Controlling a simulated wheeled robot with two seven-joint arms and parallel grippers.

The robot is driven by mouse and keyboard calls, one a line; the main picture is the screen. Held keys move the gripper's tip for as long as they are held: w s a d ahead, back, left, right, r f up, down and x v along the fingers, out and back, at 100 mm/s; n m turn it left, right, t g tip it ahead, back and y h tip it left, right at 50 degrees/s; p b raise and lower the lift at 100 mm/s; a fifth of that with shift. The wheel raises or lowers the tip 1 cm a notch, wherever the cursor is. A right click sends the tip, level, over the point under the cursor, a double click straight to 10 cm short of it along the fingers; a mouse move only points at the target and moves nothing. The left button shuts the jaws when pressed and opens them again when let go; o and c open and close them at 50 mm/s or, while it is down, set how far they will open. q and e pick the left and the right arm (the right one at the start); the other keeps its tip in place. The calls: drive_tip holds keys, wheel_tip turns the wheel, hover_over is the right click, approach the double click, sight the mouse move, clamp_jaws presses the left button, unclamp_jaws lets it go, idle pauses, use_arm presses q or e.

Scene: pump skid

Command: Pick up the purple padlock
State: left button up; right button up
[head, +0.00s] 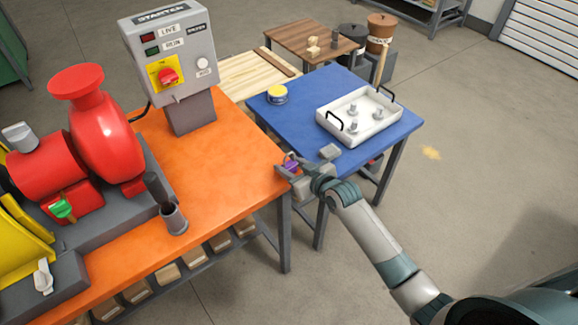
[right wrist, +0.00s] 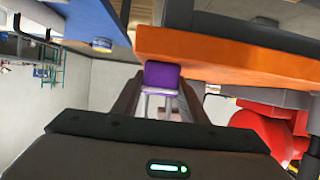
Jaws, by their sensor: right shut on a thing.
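The purple padlock (head: 291,168) is at the right corner of the orange table (head: 232,150) in the head view. In the right wrist view the padlock (right wrist: 161,76) has a purple body and a pale shackle that points toward my gripper. My right gripper (head: 288,168) is shut on it, with one finger on each side. The padlock is close to the table's edge; I cannot tell whether it touches the table. The left gripper does not show in either view.
A red pump (head: 112,125) and a grey starter box (head: 172,50) stand on the orange table, with a dark cup (head: 174,218) near its front edge. A blue table (head: 385,135) to the right holds a white tray (head: 345,130) and a yellow tin (head: 277,94).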

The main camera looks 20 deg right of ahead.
drive_tip(key=shift+r, duration=0.1)
drive_tip(key=shift+r+b, duration=0.35)
drive_tip(key=shift+r, duration=0.45)
drive_tip(key=shift+d+r+b, duration=0.2)
drive_tip(key=shift+r+b, duration=0.25)
drive_tip(key=shift+r, duration=0.8)
drive_tip(key=d+r+b, duration=0.3)
drive_tip(key=d+r, duration=0.3)
drive_tip(key=d, duration=0.5)
drive_tip(key=shift+s+d+r, duration=0.15)
drive_tip(key=shift+s+r, duration=0.05)
drive_tip(key=shift+r, duration=0.2)
